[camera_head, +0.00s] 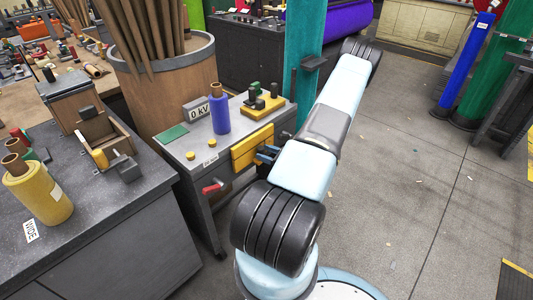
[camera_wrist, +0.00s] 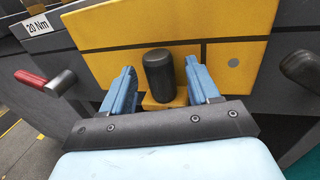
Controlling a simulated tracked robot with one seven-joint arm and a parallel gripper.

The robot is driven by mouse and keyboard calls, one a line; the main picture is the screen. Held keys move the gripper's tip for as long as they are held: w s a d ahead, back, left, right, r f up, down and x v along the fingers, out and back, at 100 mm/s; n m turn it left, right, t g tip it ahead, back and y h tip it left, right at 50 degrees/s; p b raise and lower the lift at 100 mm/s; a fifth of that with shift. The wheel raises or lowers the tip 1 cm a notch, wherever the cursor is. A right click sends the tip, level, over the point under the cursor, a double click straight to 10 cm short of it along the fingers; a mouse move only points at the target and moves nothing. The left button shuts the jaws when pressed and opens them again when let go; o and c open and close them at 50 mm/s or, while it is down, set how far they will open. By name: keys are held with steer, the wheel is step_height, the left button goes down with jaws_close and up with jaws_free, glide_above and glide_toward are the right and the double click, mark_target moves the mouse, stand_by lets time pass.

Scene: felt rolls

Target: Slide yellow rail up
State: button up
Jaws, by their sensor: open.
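A yellow rail (camera_head: 251,147) is on the front face of the grey cabinet; its yellow front fills the upper middle of the wrist view (camera_wrist: 110,35), crossed by dark seams. A black rounded knob (camera_wrist: 159,75) stands out from it above a small yellow block (camera_wrist: 165,101). My gripper (camera_head: 266,154) is at the right part of the yellow front. In the wrist view my gripper (camera_wrist: 160,67) is open, one blue finger on each side of the knob, with visible gaps. In the head view the knob is hard to make out beside my fingers.
A red-handled crank (camera_head: 212,187) sticks out of the cabinet front, lower left; it also shows in the wrist view (camera_wrist: 45,80). Another dark knob (camera_wrist: 300,68) is at the right. A blue roll (camera_head: 219,115) stands on the cabinet top.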

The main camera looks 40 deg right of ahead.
steer(key=shift+w, duration=0.1)
jaws_close()
stand_by(0.6)
